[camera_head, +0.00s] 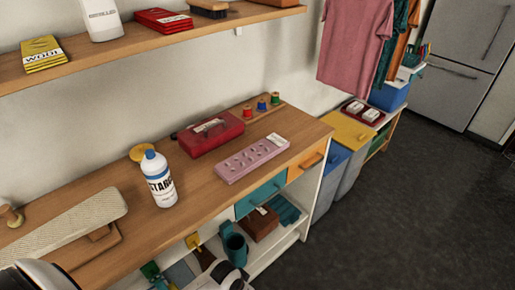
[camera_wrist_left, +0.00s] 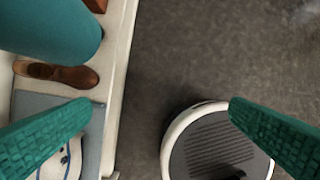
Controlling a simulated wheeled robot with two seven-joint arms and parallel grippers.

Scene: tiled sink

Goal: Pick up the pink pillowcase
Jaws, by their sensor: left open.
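A pink cloth (camera_head: 355,42) hangs from above at the upper right of the head view. It looks more like a shirt than a pillowcase; I cannot tell which. A flat pink piece (camera_head: 252,158) with rows of marks lies on the wooden counter, and it looks stiff, not like cloth. No other pink cloth shows. My left gripper (camera_wrist_left: 160,103) shows in the wrist view as two green fingers set wide apart. It is open and empty, pointing down over the floor and the lower shelf's edge. My right gripper is not in view.
The wooden counter (camera_head: 112,203) holds a white bottle (camera_head: 160,180), a red box (camera_head: 210,135) and an ironing pad (camera_head: 70,222). A teal container (camera_wrist_left: 45,30) and a brown object (camera_wrist_left: 56,75) are on the lower shelf. The dark floor (camera_head: 410,205) at right is clear.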

